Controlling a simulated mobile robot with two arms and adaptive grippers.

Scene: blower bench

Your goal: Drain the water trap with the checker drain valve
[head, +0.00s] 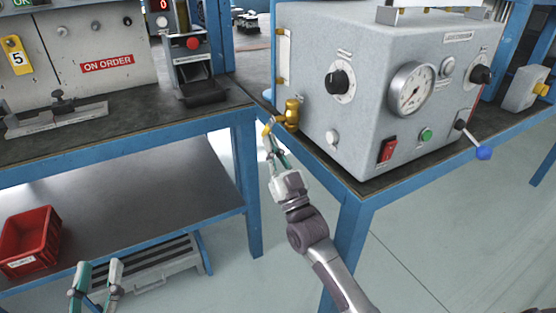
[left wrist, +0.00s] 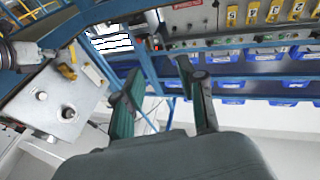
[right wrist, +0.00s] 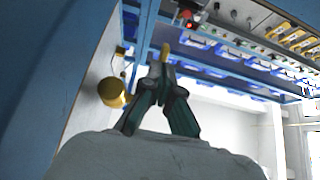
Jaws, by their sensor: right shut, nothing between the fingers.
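The checker (head: 370,85) is a grey box with a gauge, knobs and buttons on the bench corner. Its brass drain valve (head: 291,112) sticks out at the lower left side, with a small yellow lever (head: 267,129). My right gripper (head: 270,139) is shut and empty, its tips close to the lever. In the right wrist view the brass body (right wrist: 112,92) is left of the fingers and the yellow lever (right wrist: 165,50) is just beyond the tips; I cannot tell whether they touch. My left gripper (head: 98,268) is open and empty, low at the left. No water trap is clearly identifiable.
A blue-framed bench (head: 222,120) stands at the left, with a red crate (head: 30,240) on its lower shelf. A black-and-grey device with a red button (head: 193,43) stands on its top. A blue-knobbed lever (head: 484,152) juts from the checker's front right.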

